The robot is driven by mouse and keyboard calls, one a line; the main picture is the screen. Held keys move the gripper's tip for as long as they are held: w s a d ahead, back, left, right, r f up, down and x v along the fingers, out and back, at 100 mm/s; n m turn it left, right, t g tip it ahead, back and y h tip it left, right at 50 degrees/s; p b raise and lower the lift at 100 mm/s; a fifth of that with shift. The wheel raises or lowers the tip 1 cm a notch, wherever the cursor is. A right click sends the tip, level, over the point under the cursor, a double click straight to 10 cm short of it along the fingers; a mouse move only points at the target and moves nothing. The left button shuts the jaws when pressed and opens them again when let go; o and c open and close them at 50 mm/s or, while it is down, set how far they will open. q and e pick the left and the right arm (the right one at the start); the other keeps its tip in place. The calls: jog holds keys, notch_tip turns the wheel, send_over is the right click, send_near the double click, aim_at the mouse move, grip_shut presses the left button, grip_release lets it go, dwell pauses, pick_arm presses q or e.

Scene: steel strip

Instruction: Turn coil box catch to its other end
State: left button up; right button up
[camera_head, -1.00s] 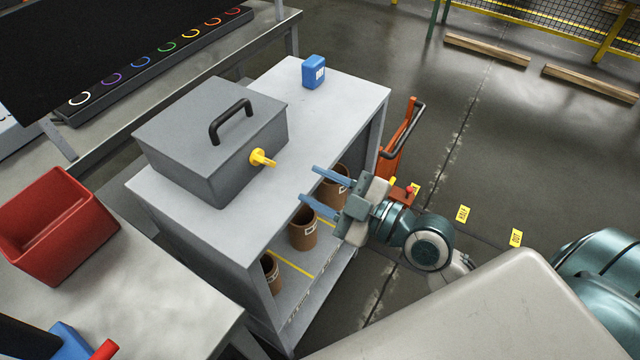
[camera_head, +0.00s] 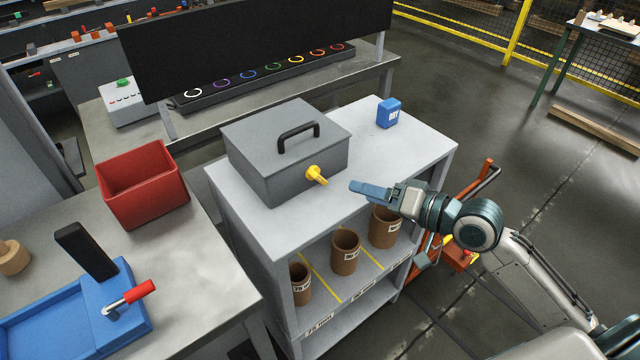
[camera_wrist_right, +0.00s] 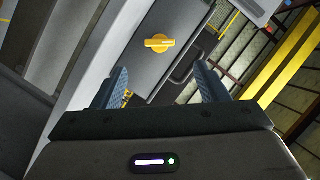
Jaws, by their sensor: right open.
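The coil box (camera_head: 285,150) is a grey lidded box with a black handle (camera_head: 299,131), standing on a grey shelf unit's top. Its yellow catch (camera_head: 317,176) sits on the front face. In the right wrist view the catch (camera_wrist_right: 160,43) shows as a round knob with a bar lying nearly level across it. My right gripper (camera_head: 356,190) is just right of the catch, apart from it, fingers pointing towards it. In the wrist view the open, empty fingers (camera_wrist_right: 160,84) stand either side below the catch. My left gripper is not in view.
A blue box (camera_head: 388,113) stands at the back of the shelf top. Brown pots (camera_head: 345,252) sit on the shelf below. A red bin (camera_head: 143,187) and a blue tray with a red-handled lever (camera_head: 128,299) are on the left table. An orange cart (camera_head: 462,250) stands at right.

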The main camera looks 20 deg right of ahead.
aim_at(323, 180)
jog(key=shift+m, duration=0.4)
jog(key=p+x, duration=0.2)
jog(key=x, duration=0.7)
jog(key=shift+w+a, duration=0.15)
jog(key=shift+w, duration=0.15)
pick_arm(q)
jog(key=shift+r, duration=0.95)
pick_arm(e)
jog(key=shift+w+a+f, duration=0.25)
jog(key=shift+w+a, duration=0.2)
jog(key=shift+w, duration=0.1)
jog(key=c, duration=1)
